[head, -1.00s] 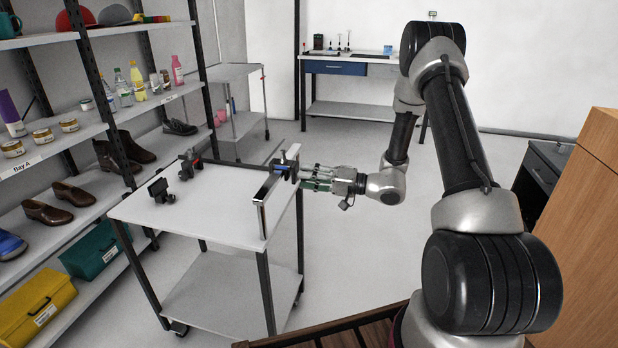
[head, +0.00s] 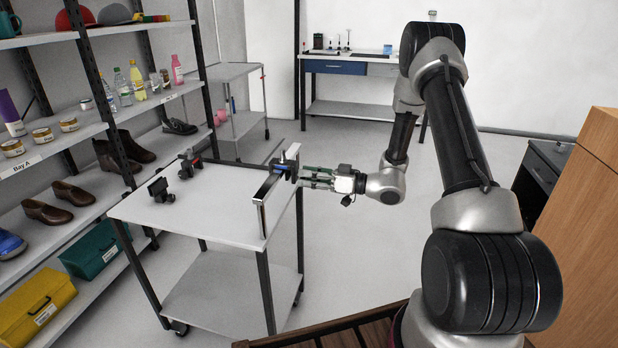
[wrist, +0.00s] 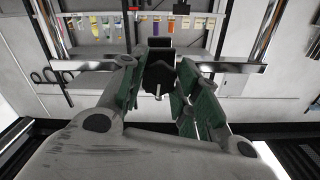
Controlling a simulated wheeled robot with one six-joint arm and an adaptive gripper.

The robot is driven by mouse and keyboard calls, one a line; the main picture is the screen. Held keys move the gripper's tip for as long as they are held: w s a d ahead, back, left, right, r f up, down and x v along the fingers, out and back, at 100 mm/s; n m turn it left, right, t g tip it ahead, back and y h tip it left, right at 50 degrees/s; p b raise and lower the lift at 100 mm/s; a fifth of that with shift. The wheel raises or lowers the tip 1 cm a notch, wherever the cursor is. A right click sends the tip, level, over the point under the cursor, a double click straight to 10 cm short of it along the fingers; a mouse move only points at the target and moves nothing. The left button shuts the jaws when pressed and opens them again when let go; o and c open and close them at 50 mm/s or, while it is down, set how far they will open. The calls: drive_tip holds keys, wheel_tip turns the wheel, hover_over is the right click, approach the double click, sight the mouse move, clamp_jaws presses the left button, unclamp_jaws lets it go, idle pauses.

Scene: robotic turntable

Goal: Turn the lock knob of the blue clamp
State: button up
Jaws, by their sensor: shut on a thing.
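The blue clamp (head: 279,169) sits on a silver bar (head: 266,188) along the right edge of a white cart; its body is dark with a small blue part. My gripper (head: 305,179) reaches it from the right, level with the cart top. In the wrist view the dark lock knob (wrist: 158,77), with a short pale pin, lies between the green-padded fingers of my gripper (wrist: 157,88). The fingers are shut on the knob, though the right finger's contact is hard to see. Most of the clamp is hidden behind the knob there.
A black clamp (head: 160,191) and a red-and-black clamp (head: 190,163) stand on the left of the cart (head: 215,215). A shelf rack with shoes and bottles (head: 122,88) is at left. The floor right of the cart is clear.

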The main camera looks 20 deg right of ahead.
drive_tip(key=shift+n, duration=2.1)
drive_tip(key=o, duration=1.1)
drive_tip(key=shift+c, duration=0.2)
drive_tip(key=shift+d, duration=0.15)
drive_tip(key=v, duration=1.1)
drive_tip(key=shift+s+d, duration=0.2)
drive_tip(key=shift+d, duration=0.2)
